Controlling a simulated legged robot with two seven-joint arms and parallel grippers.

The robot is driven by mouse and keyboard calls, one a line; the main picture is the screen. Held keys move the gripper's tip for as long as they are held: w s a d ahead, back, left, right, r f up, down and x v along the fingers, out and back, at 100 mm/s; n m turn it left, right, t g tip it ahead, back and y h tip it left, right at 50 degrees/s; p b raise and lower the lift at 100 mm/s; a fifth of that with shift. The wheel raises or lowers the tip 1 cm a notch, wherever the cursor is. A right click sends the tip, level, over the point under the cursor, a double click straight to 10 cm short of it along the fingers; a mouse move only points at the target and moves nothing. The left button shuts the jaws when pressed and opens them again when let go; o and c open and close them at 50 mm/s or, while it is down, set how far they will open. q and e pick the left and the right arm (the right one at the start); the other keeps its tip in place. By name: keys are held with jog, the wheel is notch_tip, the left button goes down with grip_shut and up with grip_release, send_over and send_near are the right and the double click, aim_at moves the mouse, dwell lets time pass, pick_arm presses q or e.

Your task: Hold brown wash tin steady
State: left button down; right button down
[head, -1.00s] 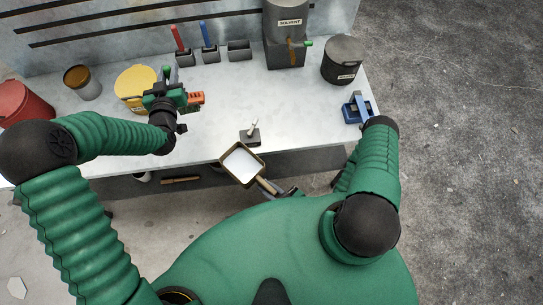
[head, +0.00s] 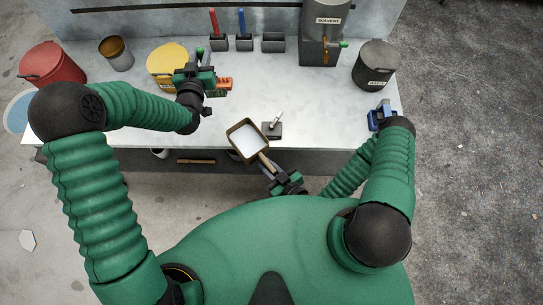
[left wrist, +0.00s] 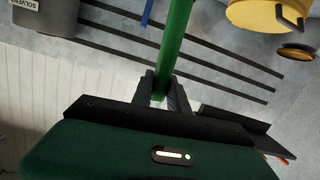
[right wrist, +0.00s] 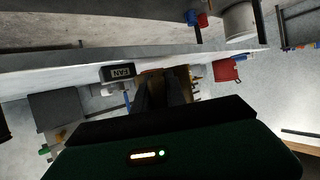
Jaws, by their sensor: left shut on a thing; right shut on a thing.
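A grey tin with a brown inside (head: 115,55), which looks like the brown wash tin, stands open at the back left of the bench; neither gripper touches it. My left gripper (head: 199,68) is beside the yellow bucket (head: 166,62). It is shut on a green rod (left wrist: 178,40), seen in the left wrist view. My right gripper (head: 283,181) is shut on the handle of a square brown-rimmed pan (head: 257,157) with a white inside. The pan is at the bench's front edge. In the right wrist view the fingers (right wrist: 163,90) close on a brown part, mostly hidden.
A red bucket (head: 52,66) stands far left. A small block (head: 272,130) sits right of the pan. A solvent container (head: 326,20), a dark bucket (head: 376,68) and a blue tool (head: 381,116) are to the right. The middle of the bench (head: 300,100) is clear.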

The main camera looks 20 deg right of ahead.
aim_at(238, 130)
jog(key=shift+w+a, duration=0.95)
jog(key=shift+w, duration=1.6)
jog(key=shift+w+a, duration=1)
jog(key=shift+w, duration=1.6)
jog(key=shift+w+a, duration=0.95)
jog(key=shift+w, duration=1.6)
jog(key=shift+w+a+f, duration=0.1)
jog(key=shift+w+f, duration=0.2)
jog(key=shift+f, duration=0.5)
jog(key=shift+w+a+f, duration=0.1)
jog(key=shift+w+f, duration=0.2)
jog(key=shift+f, duration=0.5)
jog(key=c, duration=1.4)
grip_release()
jog(key=shift+o, duration=0.2)
